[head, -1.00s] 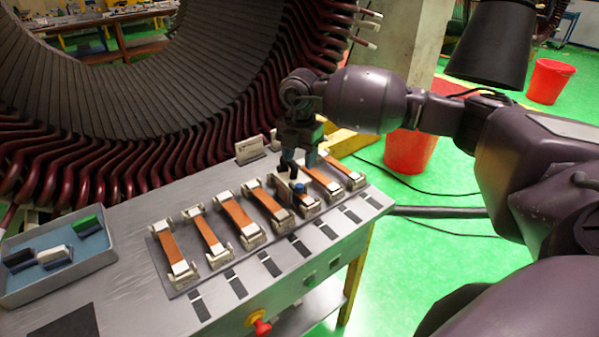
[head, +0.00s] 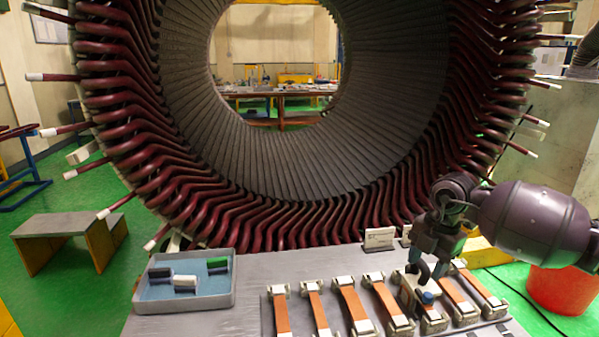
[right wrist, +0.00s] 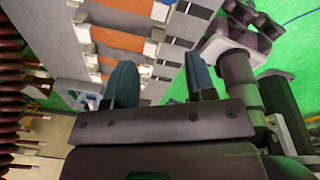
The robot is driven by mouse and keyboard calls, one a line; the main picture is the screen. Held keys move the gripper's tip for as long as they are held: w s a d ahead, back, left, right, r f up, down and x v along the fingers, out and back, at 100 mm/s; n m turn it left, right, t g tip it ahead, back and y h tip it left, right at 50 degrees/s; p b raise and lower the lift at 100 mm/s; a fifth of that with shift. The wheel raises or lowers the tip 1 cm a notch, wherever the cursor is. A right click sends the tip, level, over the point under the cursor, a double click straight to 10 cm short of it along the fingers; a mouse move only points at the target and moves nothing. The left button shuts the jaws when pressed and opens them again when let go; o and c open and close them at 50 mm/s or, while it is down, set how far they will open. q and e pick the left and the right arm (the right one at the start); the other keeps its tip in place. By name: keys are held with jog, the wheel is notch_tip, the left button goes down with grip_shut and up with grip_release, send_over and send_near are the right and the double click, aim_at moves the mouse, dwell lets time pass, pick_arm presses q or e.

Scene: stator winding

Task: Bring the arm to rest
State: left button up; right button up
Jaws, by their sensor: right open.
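My right gripper (head: 428,262) is over the right part of the row of orange-brown strips. Its two blue-grey fingers stand apart in the right wrist view (right wrist: 160,82), with nothing seen held between them. Below it in the head view is a pale piece with a dark part and a blue knob (head: 427,297), sitting among the strips. The gripper overlaps it in the picture, so I cannot tell if they touch. My left gripper is not in view.
Several orange-brown strips (head: 350,305) with pale end holders lie in a row on the grey bench (head: 247,322). A grey tray (head: 228,301) holds dark, white and green blocks at left. The large stator (head: 300,165) stands behind. A red bucket (head: 562,290) is at right.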

jog(key=s+a+f+n+y, duration=0.15)
jog(key=a+y, duration=0.25)
jog(key=a, duration=0.4)
jog(key=s+a+f+n+y, duration=0.1)
jog(key=s+a+f+y, duration=0.15)
jog(key=a+y, duration=0.4)
jog(key=s+a+r+m+t+y, duration=0.3)
jog(key=a+r+m+t+y, duration=0.2)
jog(key=a+r+t, duration=0.3)
jog(key=s+d+f+m+t+h, duration=0.3)
jog(key=d+f+m+t+h, duration=0.15)
jog(key=d+m+h, duration=0.45)
jog(key=s+d+f+m+t+h, duration=0.25)
jog(key=d+f+m+h, duration=0.25)
jog(key=d+m+h, duration=0.35)
jog(key=s+d+f+m+g, duration=0.1)
jog(key=s+f+g, duration=0.3)
jog(key=s, duration=0.3)
jog(key=s+f+m+g, duration=0.2)
jog(key=s+f+g, duration=0.15)
jog(key=s, duration=0.35)
jog(key=s+d+f+m+g, duration=0.1)
jog(key=s+f+g, duration=0.3)
jog(key=s, duration=0.3)
jog(key=w+f+n+t, duration=0.1)
jog(key=w+f+t, duration=0.6)
jog(key=f, duration=0.3)
jog(key=shift+w+a+t, duration=0.3)
jog(key=shift+w+t, duration=0.1)
jog(key=shift+t, duration=0.15)
